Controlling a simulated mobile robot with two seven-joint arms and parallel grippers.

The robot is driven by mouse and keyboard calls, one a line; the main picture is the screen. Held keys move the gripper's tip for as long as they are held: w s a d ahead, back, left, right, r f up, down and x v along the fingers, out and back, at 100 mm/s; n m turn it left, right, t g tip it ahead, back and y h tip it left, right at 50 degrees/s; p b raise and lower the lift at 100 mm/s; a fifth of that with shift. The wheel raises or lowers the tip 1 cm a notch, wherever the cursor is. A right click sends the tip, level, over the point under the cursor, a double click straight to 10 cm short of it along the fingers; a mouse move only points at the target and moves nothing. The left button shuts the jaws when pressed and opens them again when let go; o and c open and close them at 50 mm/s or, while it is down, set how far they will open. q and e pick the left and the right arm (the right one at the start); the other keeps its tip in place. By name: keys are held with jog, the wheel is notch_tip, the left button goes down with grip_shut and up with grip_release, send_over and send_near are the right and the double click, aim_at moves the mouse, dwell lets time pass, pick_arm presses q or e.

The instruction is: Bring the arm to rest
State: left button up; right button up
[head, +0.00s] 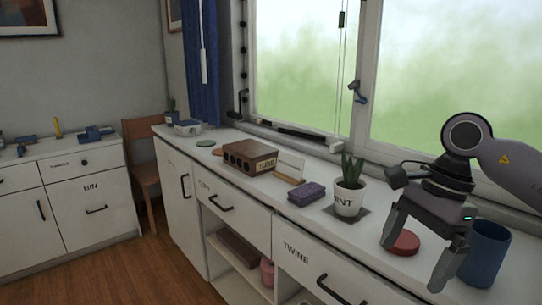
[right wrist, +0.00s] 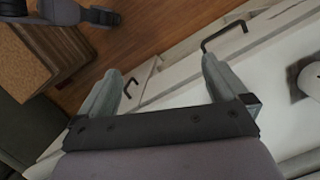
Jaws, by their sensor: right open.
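My right gripper (head: 412,266) hangs above the front edge of the white counter (head: 240,182), at the right of the head view. Its two fingers are apart and point down, with nothing between them. The right wrist view also shows the open fingers (right wrist: 160,70), with a cabinet front and the wooden floor beyond. A red round object (head: 404,243) on the counter lies behind the fingers, partly hidden by them. A blue cup (head: 485,256) stands just right of the gripper; whether they touch is unclear. My left gripper is not in view.
A potted plant (head: 348,202), a purple sponge-like block (head: 307,193), a card in a wooden holder (head: 289,168) and a brown box (head: 247,156) stand along the counter. Drawer handles (head: 338,290) stick out in front. The wooden floor (head: 150,270) at left is clear.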

jog(key=s+a+m+g+y+p, duration=0.1)
jog(key=s+a+m+y, duration=0.3)
jog(key=a+y, duration=0.5)
jog(key=s+a+m+g+y+p, duration=0.1)
jog(key=s+a+m+y+p, duration=0.1)
jog(key=a+m+y, duration=0.65)
jog(key=w+d+f+m+t+h+p, duration=0.15)
jog(key=d+f+m+t+h, duration=0.25)
jog(key=f+m+t+h, duration=0.85)
jog(key=w+d+f+m+t+y+p, duration=0.15)
jog(key=d+m+t, duration=0.45)
jog(key=m, duration=1.3)
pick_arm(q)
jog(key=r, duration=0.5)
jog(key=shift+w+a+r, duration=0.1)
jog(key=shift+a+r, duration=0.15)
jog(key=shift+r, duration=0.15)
pick_arm(e)
jog(key=s+d+f+m+g+h, duration=0.2)
jog(key=s+f+m, duration=0.3)
jog(key=f, duration=0.3)
jog(key=s+d+f+m+g+h, duration=0.3)
jog(key=s+f+m+h, duration=0.2)
jog(key=s+f, duration=0.3)
jog(key=shift+s+d+f+m, duration=0.2)
jog(key=shift+d+m, duration=0.1)
jog(key=shift+m, duration=0.3)
